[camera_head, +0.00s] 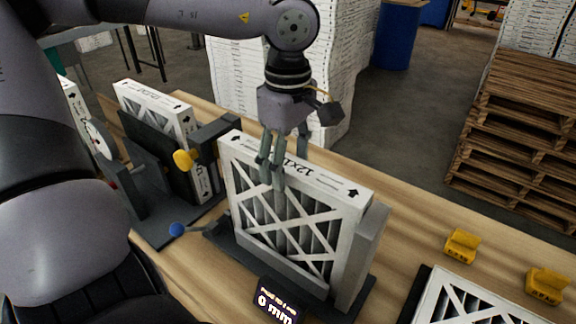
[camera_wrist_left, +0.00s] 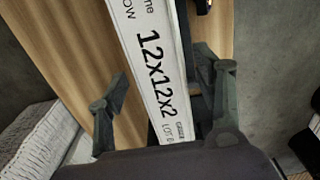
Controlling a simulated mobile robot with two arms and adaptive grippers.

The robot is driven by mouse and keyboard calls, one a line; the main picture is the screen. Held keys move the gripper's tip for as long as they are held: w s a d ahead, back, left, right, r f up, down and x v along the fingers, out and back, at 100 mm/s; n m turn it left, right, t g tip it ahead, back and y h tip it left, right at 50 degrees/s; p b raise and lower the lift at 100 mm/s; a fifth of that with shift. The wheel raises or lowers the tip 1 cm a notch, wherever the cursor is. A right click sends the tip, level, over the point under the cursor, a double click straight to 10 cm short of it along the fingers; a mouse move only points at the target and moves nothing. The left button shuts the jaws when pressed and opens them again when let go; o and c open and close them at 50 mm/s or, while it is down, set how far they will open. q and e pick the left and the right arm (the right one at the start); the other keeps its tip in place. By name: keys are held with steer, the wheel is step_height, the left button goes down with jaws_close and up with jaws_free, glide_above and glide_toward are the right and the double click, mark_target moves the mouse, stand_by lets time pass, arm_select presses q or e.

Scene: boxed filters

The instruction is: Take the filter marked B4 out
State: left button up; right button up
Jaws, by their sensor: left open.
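A white-framed filter with a lattice face (camera_head: 290,215) stands upright in a dark grey holder (camera_head: 345,295) on the wooden table. Its top edge reads 12x12x2 and also shows in the left wrist view (camera_wrist_left: 150,65). I cannot make out a B4 mark on any filter. My left gripper (camera_head: 276,172) points down over the filter's top edge, its fingers open. In the left wrist view its fingers (camera_wrist_left: 160,88) lie on either side of the filter's edge, with gaps between. My right gripper is out of view.
Another filter (camera_head: 155,102) stands in a dark fixture at left, with a yellow knob (camera_head: 183,159) and a blue knob (camera_head: 177,229) nearby. A small display (camera_head: 276,301) reads 0 mm. Another filter (camera_head: 475,300) lies front right. Yellow blocks (camera_head: 461,246) sit on the table.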

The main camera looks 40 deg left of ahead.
arm_select(q)
steer(key=shift+f, duration=1.05)
steer(key=shift+c, duration=0.5)
steer(key=c, duration=1.2)
steer(key=shift+c, duration=0.2)
steer(key=shift+a+r, duration=0.1)
steer(key=shift+a, duration=0.2)
steer(key=shift+b, duration=0.35)
steer(key=o, duration=0.9)
steer(key=shift+o, duration=0.2)
